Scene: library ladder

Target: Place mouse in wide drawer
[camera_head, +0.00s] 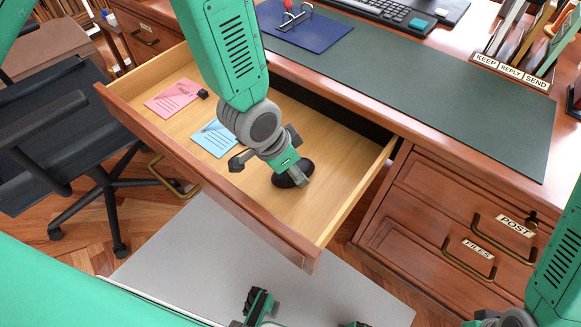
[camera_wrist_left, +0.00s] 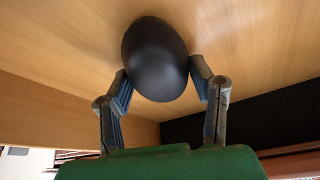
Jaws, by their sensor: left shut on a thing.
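The black mouse (camera_head: 293,176) is inside the open wide drawer (camera_head: 322,205), low over its light wood floor towards the right end. My left gripper (camera_head: 296,174) reaches down into the drawer and is shut on the mouse. In the left wrist view the dark, rounded mouse (camera_wrist_left: 155,58) sits between the two fingertips (camera_wrist_left: 160,85), with the drawer floor behind it. I cannot tell whether the mouse touches the floor.
A pink card (camera_head: 172,97), a small black item (camera_head: 203,94) and a blue card (camera_head: 213,139) lie in the drawer's left part. The desk top (camera_head: 440,90) is above it. Closed drawers (camera_head: 455,205) stand at the right, a black chair (camera_head: 50,130) at the left.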

